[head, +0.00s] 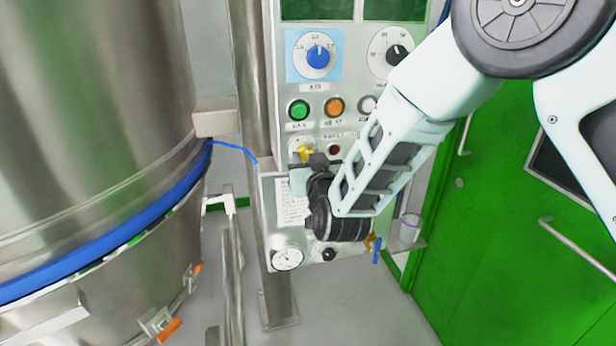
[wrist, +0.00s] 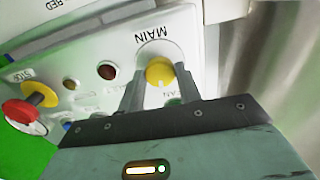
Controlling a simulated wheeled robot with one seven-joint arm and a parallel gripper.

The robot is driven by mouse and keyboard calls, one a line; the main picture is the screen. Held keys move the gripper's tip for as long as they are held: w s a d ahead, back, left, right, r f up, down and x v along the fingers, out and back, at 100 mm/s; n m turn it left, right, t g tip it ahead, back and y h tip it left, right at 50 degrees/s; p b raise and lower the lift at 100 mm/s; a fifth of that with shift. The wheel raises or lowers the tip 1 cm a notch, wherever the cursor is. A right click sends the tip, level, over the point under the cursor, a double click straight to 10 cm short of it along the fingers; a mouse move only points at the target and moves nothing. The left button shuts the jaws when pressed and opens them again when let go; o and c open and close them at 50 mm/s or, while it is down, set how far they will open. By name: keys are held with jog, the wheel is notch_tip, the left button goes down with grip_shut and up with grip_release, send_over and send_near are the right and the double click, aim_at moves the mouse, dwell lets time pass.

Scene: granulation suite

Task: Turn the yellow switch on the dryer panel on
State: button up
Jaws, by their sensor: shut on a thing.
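The yellow switch (head: 304,153) is on the dryer panel (head: 324,123), below the row of round buttons. In the wrist view the yellow switch (wrist: 159,71) sits on a white round base beside the label MAIN, which appears upside down. My gripper (wrist: 160,82) has one finger on each side of the yellow knob and is shut on it. In the head view my gripper (head: 307,163) comes at the panel from below right and covers part of the switch. The exact angle of the knob is hard to tell.
Above the switch are a green button (head: 299,109), an orange button (head: 334,107) and a blue dial (head: 318,56). A red stop button (wrist: 20,111) on yellow stands to the side in the wrist view. A steel vessel (head: 95,120) fills the left; a green door (head: 500,200) is right.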

jog(key=shift+f+m+b, duration=0.1)
jog(key=shift+m+b, duration=1.8)
jog(key=shift+b, duration=0.4)
jog(key=o, duration=1)
jog(key=b+v, duration=0.3)
jog(key=v, duration=1.4)
jog(key=shift+s+b, duration=0.3)
jog(key=shift+b, duration=0.1)
